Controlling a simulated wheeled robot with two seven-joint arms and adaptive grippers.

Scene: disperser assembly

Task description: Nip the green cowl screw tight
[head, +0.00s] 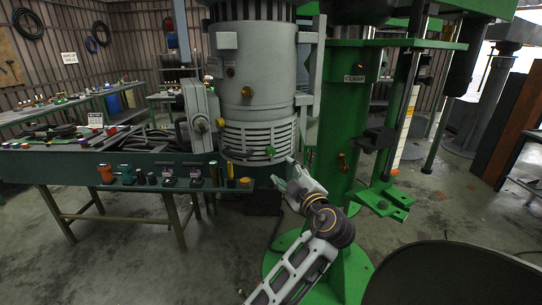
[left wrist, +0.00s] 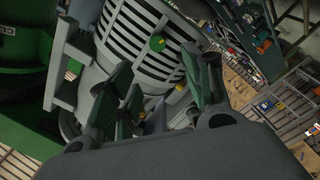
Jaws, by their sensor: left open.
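The green cowl screw (head: 270,152) sits on the slatted grey cowl (head: 240,140) at the lower part of the large grey machine. It also shows in the left wrist view (left wrist: 157,43) as a small green knob with a yellowish patch, against the cowl slats. My left gripper (head: 284,171) is just below and to the right of the screw in the head view. In the left wrist view its two fingers (left wrist: 160,78) stand apart with nothing between them, and the screw is beyond them, not touched. My right gripper is out of view.
A green column press (head: 338,130) stands close to the right of the cowl and my left arm. A dark green bench (head: 120,168) with several small coloured parts along its front edge is to the left.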

